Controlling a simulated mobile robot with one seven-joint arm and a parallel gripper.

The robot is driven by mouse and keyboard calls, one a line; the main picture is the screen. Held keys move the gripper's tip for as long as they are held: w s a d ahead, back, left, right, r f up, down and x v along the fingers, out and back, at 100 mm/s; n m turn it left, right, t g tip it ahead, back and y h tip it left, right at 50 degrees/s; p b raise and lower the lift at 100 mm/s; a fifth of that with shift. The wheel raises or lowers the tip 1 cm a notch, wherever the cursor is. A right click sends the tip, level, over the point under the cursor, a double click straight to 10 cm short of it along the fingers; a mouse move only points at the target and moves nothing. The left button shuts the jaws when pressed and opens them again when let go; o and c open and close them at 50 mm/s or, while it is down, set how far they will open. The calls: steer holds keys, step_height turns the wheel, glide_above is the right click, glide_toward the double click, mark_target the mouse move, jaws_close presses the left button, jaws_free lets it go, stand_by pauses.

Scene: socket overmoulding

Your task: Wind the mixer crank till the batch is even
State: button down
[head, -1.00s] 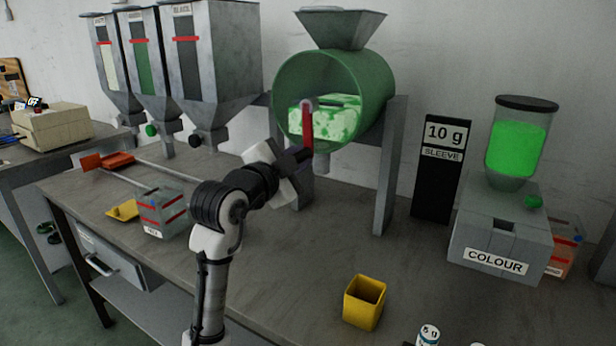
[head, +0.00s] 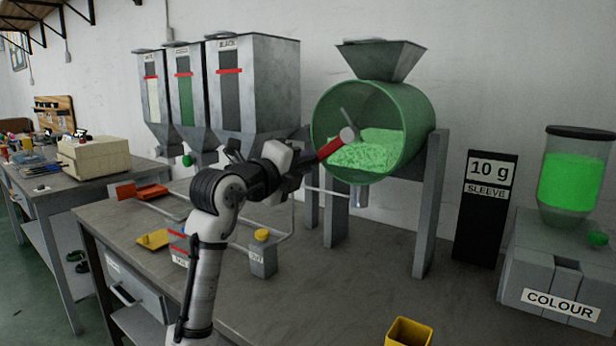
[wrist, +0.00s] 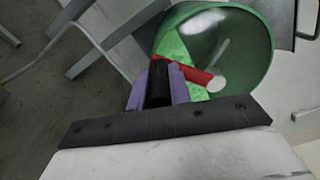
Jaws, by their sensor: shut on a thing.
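The green mixer drum (head: 415,112) stands on grey legs at the back of the bench, with its open front facing me. Inside lies a light green batch (head: 372,155), speckled, with paler and darker green grains showing. The crank's red arm (head: 333,148) runs down and left from the pale hub (head: 348,133). In the wrist view, my gripper (wrist: 158,88) is shut around the black handle (wrist: 159,80) at the end of the red arm. In the head view, my gripper (head: 302,162) is at the drum's lower left, partly hidden by my wrist.
Three grey hoppers (head: 262,85) stand to the left of the drum. A grey colour dispenser (head: 560,275) and a black "10 g sleeve" sign (head: 485,230) are to the right. A yellow cup (head: 408,332) stands at the front. The bench between is mostly clear.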

steer(key=shift+w+a+r+m+p, duration=0.25)
steer(key=shift+r+m+p, duration=0.15)
steer(key=shift+r+m, duration=0.4)
steer(key=shift+w+a+r+m+p, duration=0.15)
steer(key=shift+a+r+m+p, duration=0.3)
steer(key=shift+r, duration=0.5)
steer(key=shift+w+a+r+m+p, duration=0.1)
steer(key=shift+w+r+m+p, duration=0.2)
steer(key=shift+r+m, duration=0.55)
steer(key=shift+s+r, duration=0.1)
steer(key=c, duration=1.3)
jaws_free()
steer(key=shift+d, duration=0.1)
steer(key=shift+s, duration=0.1)
steer(key=b+v, duration=0.1)
steer(key=v, duration=1.2)
steer(key=shift+s+a+b, duration=0.3)
